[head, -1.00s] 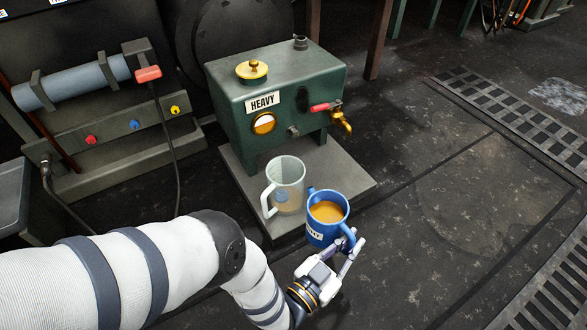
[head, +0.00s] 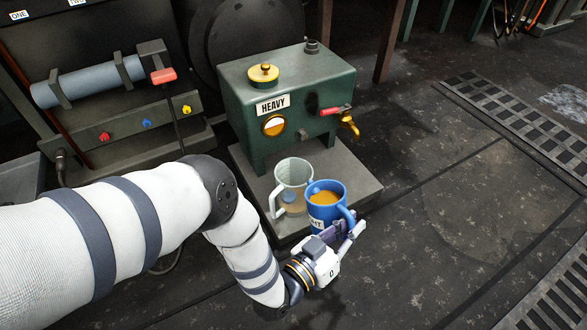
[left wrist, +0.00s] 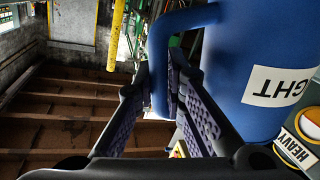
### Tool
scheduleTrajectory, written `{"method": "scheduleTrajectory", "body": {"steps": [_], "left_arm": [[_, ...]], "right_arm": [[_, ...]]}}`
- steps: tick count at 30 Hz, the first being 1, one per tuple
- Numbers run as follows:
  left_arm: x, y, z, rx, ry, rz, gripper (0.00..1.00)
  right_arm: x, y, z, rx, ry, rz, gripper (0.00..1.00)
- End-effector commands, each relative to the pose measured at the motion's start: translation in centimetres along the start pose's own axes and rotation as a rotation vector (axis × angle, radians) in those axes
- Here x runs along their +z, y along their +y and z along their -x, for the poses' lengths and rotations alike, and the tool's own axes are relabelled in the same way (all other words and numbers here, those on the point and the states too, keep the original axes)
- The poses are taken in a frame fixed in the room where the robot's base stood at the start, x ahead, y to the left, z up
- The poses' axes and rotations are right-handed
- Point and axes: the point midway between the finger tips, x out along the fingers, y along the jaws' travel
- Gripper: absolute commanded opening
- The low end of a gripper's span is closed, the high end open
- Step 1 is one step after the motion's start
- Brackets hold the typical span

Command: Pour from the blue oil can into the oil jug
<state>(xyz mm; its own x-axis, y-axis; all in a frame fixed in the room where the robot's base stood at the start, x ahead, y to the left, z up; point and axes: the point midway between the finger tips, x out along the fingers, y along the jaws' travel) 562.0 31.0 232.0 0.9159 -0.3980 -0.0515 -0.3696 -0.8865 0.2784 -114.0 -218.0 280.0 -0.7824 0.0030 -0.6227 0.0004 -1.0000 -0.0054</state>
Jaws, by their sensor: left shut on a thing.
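The blue oil can (head: 324,213) is a mug-like can with amber oil in it and a white label. My left gripper (head: 345,228) is shut on its handle and holds it about upright, beside the jug. In the left wrist view the blue can (left wrist: 230,90) fills the right side, with its handle between the fingers (left wrist: 168,95) and part of the label reading "GHT". The clear oil jug (head: 293,176) stands on the grey plinth with its handle to the left and a little liquid low inside. The can overlaps the jug's right side in the head view; I cannot tell whether they touch.
A green tank (head: 285,105) labelled HEAVY, with a brass tap (head: 348,125) and red lever, stands behind the jug on the grey plinth (head: 355,190). A panel with coloured knobs (head: 146,124) is at the left.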

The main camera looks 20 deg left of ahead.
Motion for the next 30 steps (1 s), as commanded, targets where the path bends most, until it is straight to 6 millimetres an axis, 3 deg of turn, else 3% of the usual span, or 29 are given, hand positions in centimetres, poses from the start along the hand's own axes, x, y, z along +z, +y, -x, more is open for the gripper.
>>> {"method": "scheduleTrajectory", "body": {"steps": [30], "left_arm": [[-1.6, -0.5, -0.2, 0.001, -0.014, 0.086, 0.00]], "right_arm": [[0.5, 0.1, 0.4, 0.001, 0.003, -0.002, 0.40]]}}
